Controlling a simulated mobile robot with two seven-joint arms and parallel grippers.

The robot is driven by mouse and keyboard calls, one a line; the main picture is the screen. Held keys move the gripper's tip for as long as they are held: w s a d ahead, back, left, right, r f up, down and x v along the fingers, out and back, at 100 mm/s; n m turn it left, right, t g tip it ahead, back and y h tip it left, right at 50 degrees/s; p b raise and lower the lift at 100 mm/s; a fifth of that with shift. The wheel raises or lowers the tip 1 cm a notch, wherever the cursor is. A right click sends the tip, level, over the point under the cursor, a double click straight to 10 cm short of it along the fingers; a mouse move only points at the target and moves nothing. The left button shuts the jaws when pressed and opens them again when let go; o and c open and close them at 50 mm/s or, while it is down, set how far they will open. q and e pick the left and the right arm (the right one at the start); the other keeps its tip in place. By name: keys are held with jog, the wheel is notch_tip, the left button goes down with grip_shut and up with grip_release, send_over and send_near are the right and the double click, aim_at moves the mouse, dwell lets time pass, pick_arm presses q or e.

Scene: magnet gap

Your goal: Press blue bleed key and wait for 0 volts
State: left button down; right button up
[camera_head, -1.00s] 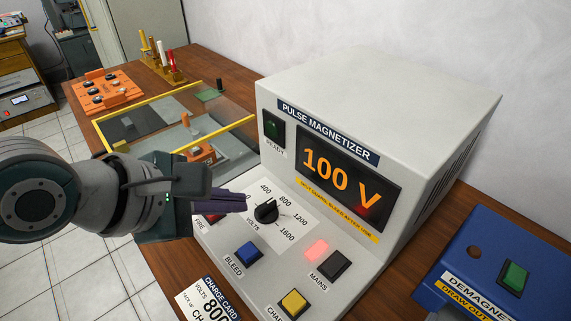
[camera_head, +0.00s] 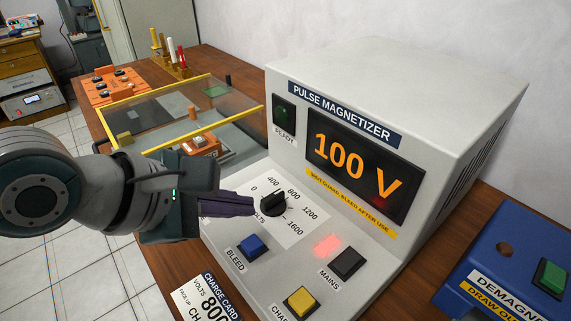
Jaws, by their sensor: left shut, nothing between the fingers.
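The pulse magnetizer (camera_head: 400,80) stands on the wooden bench, and its display (camera_head: 364,166) reads 100 V in orange. The blue bleed key (camera_head: 252,245) is on its sloped front panel, above the BLEED label (camera_head: 236,260), and looks uncovered. My left gripper (camera_head: 246,206) comes in from the left, shut and empty, with its dark fingertips above and left of the blue key, near the volts dial (camera_head: 274,203). The fingers appear apart from the key. The gripper hides the fire key area. My right gripper is out of view.
A red lamp (camera_head: 327,244) glows above the black mains switch (camera_head: 347,263). A yellow key (camera_head: 300,301) sits at the front. A glass guard with a yellow frame (camera_head: 190,92) stands behind my gripper. A blue demagnetizer (camera_head: 500,262) is at the right. A charge card (camera_head: 207,298) lies in front.

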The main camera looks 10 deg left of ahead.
aim_at(257, 236)
pick_arm(q)
notch_tip(257, 236, down, 3)
jog(key=shift+r+b, duration=0.1)
jog(key=shift+b, duration=1.1)
notch_tip(257, 236, down, 2)
jog(key=shift+b, duration=0.5)
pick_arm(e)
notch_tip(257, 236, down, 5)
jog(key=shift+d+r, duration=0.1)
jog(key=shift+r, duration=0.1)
pick_arm(q)
jog(key=shift+f, duration=0.25)
jog(key=shift+f, duration=0.25)
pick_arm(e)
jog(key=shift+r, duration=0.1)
pick_arm(q)
jog(key=shift+f, duration=0.55)
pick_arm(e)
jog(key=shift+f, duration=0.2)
pick_arm(q)
jog(key=shift+r, duration=0.1)
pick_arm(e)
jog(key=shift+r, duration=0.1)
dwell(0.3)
pick_arm(q)
jog(key=shift+r+p, duration=0.85)
jog(key=shift+p, duration=0.3)
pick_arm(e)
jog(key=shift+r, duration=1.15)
